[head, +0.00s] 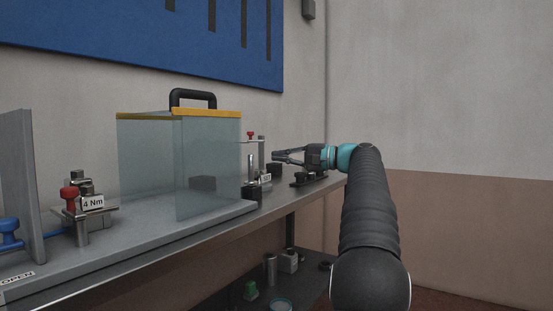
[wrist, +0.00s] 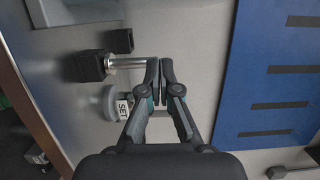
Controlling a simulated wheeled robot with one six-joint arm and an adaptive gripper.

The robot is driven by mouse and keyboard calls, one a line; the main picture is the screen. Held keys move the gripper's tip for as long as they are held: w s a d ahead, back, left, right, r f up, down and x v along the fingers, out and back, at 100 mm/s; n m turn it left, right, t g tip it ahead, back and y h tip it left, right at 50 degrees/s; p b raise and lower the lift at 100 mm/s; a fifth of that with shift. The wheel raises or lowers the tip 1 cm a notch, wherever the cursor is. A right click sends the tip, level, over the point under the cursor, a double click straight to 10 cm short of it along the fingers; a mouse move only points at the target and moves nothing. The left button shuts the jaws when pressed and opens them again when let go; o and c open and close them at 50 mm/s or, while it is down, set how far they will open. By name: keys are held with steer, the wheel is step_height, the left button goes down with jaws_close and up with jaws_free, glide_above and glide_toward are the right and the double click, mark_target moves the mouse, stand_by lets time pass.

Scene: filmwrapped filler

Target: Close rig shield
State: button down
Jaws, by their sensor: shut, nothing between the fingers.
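The rig shield (head: 148,160) is a clear, bluish box with a yellow top edge and a black handle (head: 193,97) on top. It stands upright over the right part of a grey base plate (head: 110,243). My gripper (head: 276,157) is to the right of the shield, pointing left, apart from it. In the wrist view my gripper (wrist: 165,63) has its fingertips together with nothing held, by the end of a metal post (wrist: 126,62) with a black block.
A fixture with a red knob and "4 Nm" tag (head: 93,202) stands left of the shield. A grey upright panel (head: 20,185) and "OPEN" label (head: 17,277) are farther left. A small fixture with a red knob (head: 251,136) stands near my gripper. Loose parts lie on the lower shelf.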

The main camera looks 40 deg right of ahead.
steer(key=w+a+b, duration=0.1)
steer(key=w+a, duration=0.3)
steer(key=a, duration=0.4)
steer(key=shift+w+b, duration=0.3)
steer(key=shift+b, duration=0.05)
